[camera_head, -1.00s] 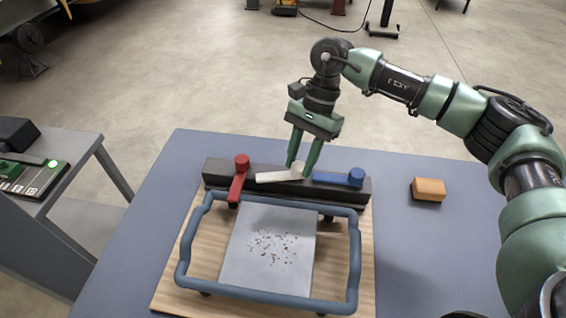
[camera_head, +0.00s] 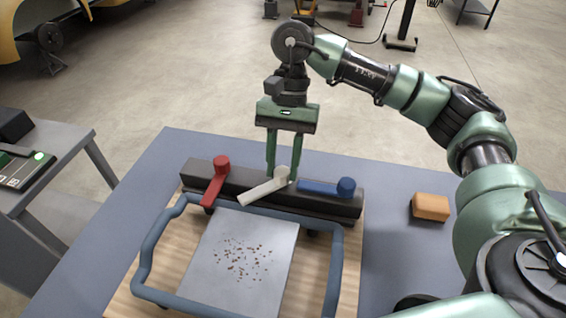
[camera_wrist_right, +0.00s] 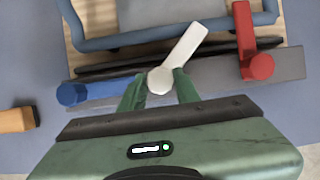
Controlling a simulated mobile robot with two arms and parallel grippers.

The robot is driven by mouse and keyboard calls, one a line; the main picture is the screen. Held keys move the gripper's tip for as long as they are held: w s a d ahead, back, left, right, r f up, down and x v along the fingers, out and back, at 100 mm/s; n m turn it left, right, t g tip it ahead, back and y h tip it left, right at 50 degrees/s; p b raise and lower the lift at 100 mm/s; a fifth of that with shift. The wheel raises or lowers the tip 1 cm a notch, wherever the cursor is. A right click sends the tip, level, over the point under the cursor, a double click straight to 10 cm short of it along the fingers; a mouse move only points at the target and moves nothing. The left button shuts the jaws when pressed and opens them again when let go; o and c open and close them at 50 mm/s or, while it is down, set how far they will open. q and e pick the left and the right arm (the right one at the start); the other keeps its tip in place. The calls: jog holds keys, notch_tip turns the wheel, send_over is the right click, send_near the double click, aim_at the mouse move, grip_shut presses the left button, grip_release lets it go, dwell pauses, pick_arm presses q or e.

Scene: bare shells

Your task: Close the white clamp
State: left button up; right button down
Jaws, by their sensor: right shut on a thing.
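The white clamp (camera_head: 262,190) is a lever with a round knob, on a dark bar (camera_head: 240,182) between a red clamp (camera_head: 216,182) and a blue clamp (camera_head: 328,187). It points toward the front left, over the bar's front edge. My right gripper (camera_head: 283,178) comes down from above and is shut on the white clamp's knob. In the right wrist view the green fingers (camera_wrist_right: 160,88) sit on both sides of the knob, and the white lever (camera_wrist_right: 186,44) reaches past them. The red lever points forward across the bar; the blue lever lies along it. My left gripper is not in view.
A blue-grey tubular frame (camera_head: 340,265) surrounds a grey plate (camera_head: 238,252) with brown specks on a wooden board (camera_head: 130,303). An orange block (camera_head: 431,207) lies on the table (camera_head: 400,240) at right. A side table (camera_head: 55,170) stands at left.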

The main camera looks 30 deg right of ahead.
jog(key=c, duration=1)
grip_release()
jog(key=shift+c, duration=0.2)
jog(key=v, duration=0.8)
